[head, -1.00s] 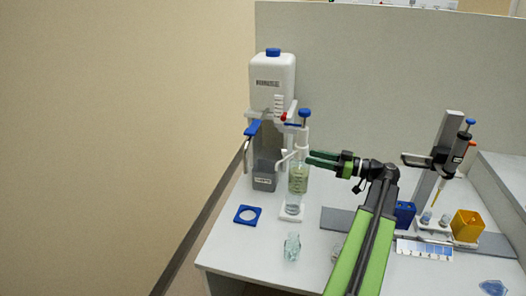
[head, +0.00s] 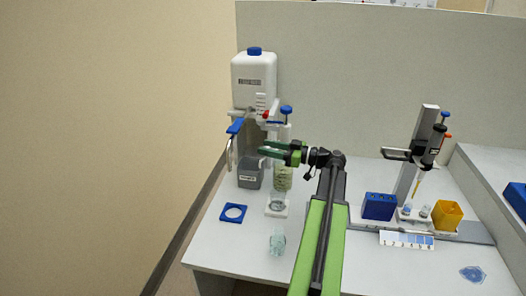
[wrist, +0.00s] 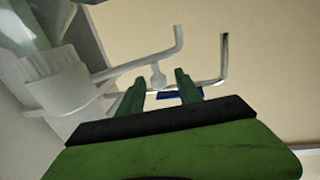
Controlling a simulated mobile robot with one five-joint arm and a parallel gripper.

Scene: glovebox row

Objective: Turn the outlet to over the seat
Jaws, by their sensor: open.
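A slim dispenser with a blue knob (head: 286,110) and a clear, greenish lower cylinder (head: 283,178) stands on a small white base. A pale bent outlet tube (wrist: 150,57) leaves its body in the wrist view; in the head view my gripper covers that area. My gripper (head: 263,150) is in front of the dispenser, pointing left. Its two green fingers (wrist: 160,88) are apart and empty, close to the tube; contact cannot be told.
A large white bottle (head: 254,75) with a blue lever (head: 236,127) and hanging spout stands behind. A small glass vessel (head: 277,241) stands at the front. A pipette stand (head: 412,150), blue block (head: 378,206) and yellow box (head: 447,214) are on the right.

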